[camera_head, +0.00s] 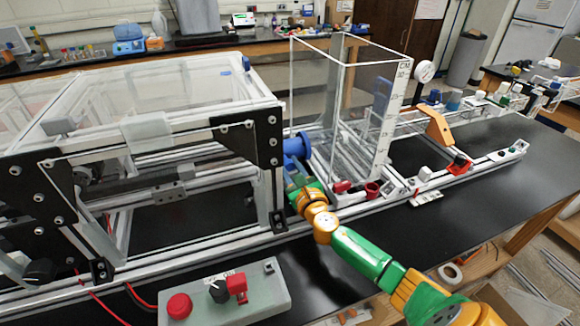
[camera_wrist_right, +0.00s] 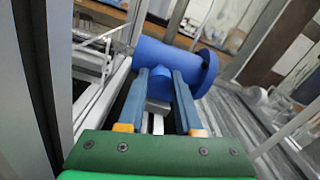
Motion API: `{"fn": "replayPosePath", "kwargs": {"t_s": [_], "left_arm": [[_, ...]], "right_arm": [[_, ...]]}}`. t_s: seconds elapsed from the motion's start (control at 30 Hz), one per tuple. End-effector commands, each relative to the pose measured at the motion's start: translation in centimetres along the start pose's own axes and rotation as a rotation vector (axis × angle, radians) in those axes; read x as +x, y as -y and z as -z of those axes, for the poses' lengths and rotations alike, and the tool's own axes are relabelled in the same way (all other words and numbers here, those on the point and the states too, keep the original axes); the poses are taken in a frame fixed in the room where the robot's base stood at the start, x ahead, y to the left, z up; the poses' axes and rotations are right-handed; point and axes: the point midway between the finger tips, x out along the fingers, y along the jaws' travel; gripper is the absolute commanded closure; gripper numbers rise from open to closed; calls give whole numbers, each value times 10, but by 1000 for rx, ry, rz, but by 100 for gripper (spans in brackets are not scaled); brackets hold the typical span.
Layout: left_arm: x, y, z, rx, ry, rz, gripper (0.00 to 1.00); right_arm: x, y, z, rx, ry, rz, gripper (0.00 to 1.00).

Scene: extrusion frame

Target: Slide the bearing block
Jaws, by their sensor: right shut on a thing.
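My right gripper (camera_head: 297,178) reaches in beside the frame's right black end plate. In the right wrist view its two blue-grey fingers (camera_wrist_right: 161,78) are closed on a small blue knob (camera_wrist_right: 160,88). The knob sits against a larger blue flanged cylinder (camera_wrist_right: 175,60), which also shows in the head view (camera_head: 296,146). A pale block lies under the knob, between the fingers. A grey block (camera_head: 172,192) sits on a rail inside the extrusion frame (camera_head: 180,235). I cannot tell which part is the bearing block. My left gripper is out of view.
A clear tank (camera_head: 340,110) stands just right of the gripper. A control box (camera_head: 225,295) with a red button and dark knob is in front of the frame. Small red and orange parts line the rail at right. Bare black bench (camera_head: 440,225) lies at front right.

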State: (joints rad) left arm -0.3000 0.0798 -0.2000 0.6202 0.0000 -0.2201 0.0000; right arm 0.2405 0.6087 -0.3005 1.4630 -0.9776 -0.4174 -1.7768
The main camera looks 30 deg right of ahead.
Motion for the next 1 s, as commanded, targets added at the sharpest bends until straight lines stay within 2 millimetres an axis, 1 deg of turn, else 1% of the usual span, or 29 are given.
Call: {"fn": "replayPosePath", "kwargs": {"t_s": [0.5, 0.6, 0.8, 0.83, 0.87, 0.9, 0.93, 1.0], "left_arm": [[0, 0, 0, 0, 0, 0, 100], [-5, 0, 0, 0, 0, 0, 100], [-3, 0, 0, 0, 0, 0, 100], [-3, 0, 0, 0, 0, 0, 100], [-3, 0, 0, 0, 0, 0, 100], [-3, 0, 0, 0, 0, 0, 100], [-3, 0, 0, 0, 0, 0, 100], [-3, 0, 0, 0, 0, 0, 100]], "right_arm": [[0, 0, 0, 1, 0, 0, 100], [-2, 0, -2, -1, -1, -1, 100], [-2, 0, 0, 0, 0, 0, 100], [-2, 0, 0, 0, 0, 0, 58], [-2, 0, 0, 0, 0, 0, 50], [-2, 0, 0, 0, 0, 0, 39], [-2, 0, 0, 0, 0, 0, 36], [-2, 0, 0, 0, 0, 0, 36]]}}
